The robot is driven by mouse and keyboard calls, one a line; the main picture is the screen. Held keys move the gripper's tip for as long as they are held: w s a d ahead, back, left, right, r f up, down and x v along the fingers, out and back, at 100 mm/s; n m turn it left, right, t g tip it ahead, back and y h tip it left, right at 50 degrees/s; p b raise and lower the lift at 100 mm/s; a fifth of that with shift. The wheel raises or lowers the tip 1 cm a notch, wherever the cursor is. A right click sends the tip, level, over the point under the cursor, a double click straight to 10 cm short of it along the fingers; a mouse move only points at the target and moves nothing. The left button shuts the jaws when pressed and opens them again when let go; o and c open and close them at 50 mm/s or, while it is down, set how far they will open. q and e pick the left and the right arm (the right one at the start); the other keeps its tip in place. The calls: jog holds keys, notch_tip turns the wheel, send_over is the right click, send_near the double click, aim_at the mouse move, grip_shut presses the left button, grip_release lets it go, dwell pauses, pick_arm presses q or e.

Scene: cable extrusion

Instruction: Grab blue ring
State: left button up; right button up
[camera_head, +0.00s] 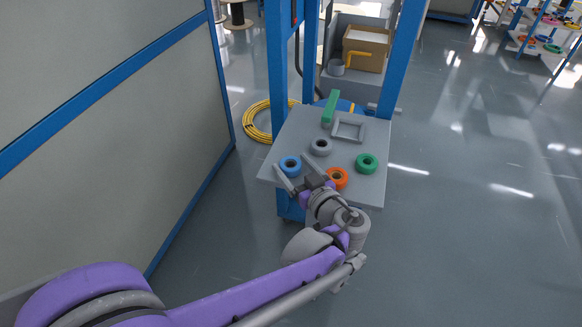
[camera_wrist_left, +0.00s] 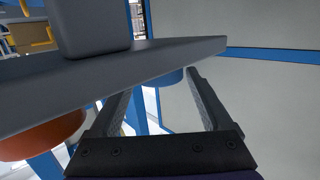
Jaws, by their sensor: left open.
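The blue ring (camera_head: 290,164) lies at the left front of the grey table top (camera_head: 290,135), left of the orange ring. My left gripper (camera_head: 289,161) is open, with one finger on either side of the blue ring in the head view. I cannot tell whether the fingers touch it. In the left wrist view, a patch of blue, seemingly the ring (camera_wrist_left: 167,78), shows between the open fingers (camera_wrist_left: 158,80), partly hidden by a grey slab. My right gripper is not in view.
An orange ring (camera_head: 338,178) lies close to my left wrist. A green ring (camera_head: 367,163), a grey ring (camera_head: 321,147), a grey square frame (camera_head: 349,127) and a green block (camera_head: 330,107) share the table. Blue posts (camera_head: 277,60) rise behind. A panel wall (camera_head: 120,130) stands left.

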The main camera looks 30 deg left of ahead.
pick_arm(q)
jog(key=shift+c, duration=0.3)
jog(key=shift+r, duration=0.1)
jog(key=c, duration=1.1)
